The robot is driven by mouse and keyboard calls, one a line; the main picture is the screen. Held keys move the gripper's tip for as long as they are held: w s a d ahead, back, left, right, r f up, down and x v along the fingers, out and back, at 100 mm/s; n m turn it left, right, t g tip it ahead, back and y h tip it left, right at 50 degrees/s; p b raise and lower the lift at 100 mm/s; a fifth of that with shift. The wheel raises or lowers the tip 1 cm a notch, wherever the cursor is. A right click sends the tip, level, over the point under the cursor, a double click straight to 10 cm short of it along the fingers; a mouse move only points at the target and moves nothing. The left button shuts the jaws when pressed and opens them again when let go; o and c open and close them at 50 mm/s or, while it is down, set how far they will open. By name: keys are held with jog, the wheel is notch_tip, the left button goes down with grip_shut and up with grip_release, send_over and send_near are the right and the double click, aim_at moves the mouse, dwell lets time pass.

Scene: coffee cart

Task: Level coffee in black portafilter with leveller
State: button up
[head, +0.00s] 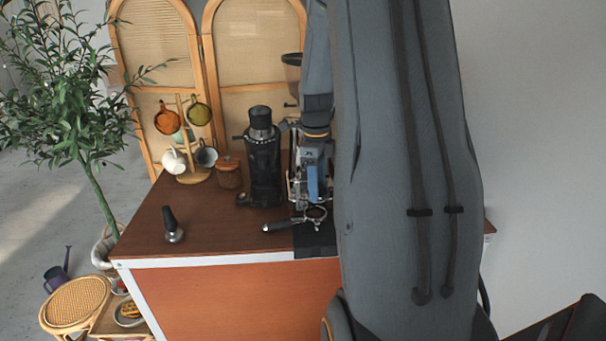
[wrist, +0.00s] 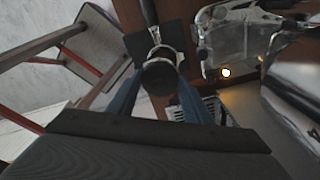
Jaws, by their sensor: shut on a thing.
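My gripper (head: 314,188) is over the right part of the counter, its blue fingers pointing down. In the wrist view (wrist: 158,80) the fingers are closed on a round black object, which looks like the leveller (wrist: 158,74). Below it the portafilter (head: 312,216) has a metal ring and a dark handle (head: 277,227) pointing left. In the wrist view its handle (wrist: 148,12) runs to the top edge. The held leveller partly covers the basket, so I cannot tell whether they touch or see the coffee.
A black mat (head: 318,240) lies under the portafilter at the counter's front edge. A black grinder (head: 262,160) stands behind it to the left. Chrome machine parts (wrist: 235,35) are close on the right in the wrist view.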

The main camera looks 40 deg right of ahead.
jog(key=shift+w, duration=0.6)
jog(key=shift+s+d+f+b, duration=0.1)
jog(key=shift+f+b, duration=0.7)
jog(key=shift+f, duration=0.4)
jog(key=shift+s+f+b, duration=0.1)
jog(key=shift+f+b, duration=0.65)
jog(key=shift+f, duration=0.4)
jog(key=shift+f+b, duration=0.3)
jog(key=shift+f, duration=0.6)
dwell(0.6)
jog(key=shift+f+n, duration=0.1)
jog(key=shift+n, duration=0.2)
dwell(0.5)
